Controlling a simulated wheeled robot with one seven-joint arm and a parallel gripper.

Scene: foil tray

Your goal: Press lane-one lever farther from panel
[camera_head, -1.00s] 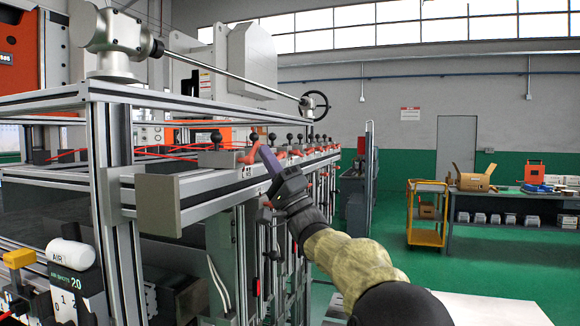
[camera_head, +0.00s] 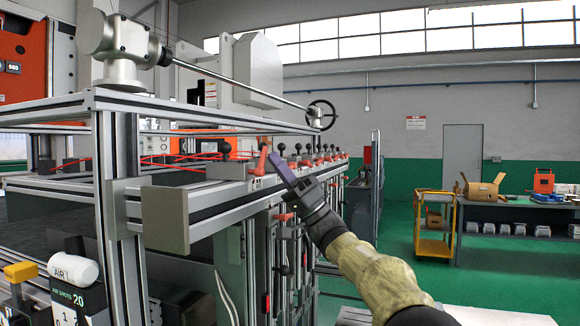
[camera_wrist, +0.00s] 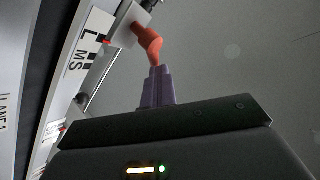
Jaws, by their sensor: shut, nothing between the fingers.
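A red lever (camera_head: 261,161) stands at the near end of a row along the top of the aluminium frame. In the wrist view, the red lever (camera_wrist: 149,42) sits on a pale block beside a label reading "MS". My gripper (camera_head: 271,157) has purple fingers, shut and empty, with their tips just right of the red lever. In the wrist view, the fingers (camera_wrist: 158,85) end just below the lever's tip. Whether they touch it I cannot tell. Several black-knobbed levers (camera_head: 282,148) continue along the row. Which lane each belongs to is not legible in the head view.
A metal rail with a handwheel (camera_head: 321,115) runs above the row. A square frame end (camera_head: 165,220) juts out at the near left. A yellow cart (camera_head: 433,222) and a workbench (camera_head: 510,208) stand far right. Green floor lies open between.

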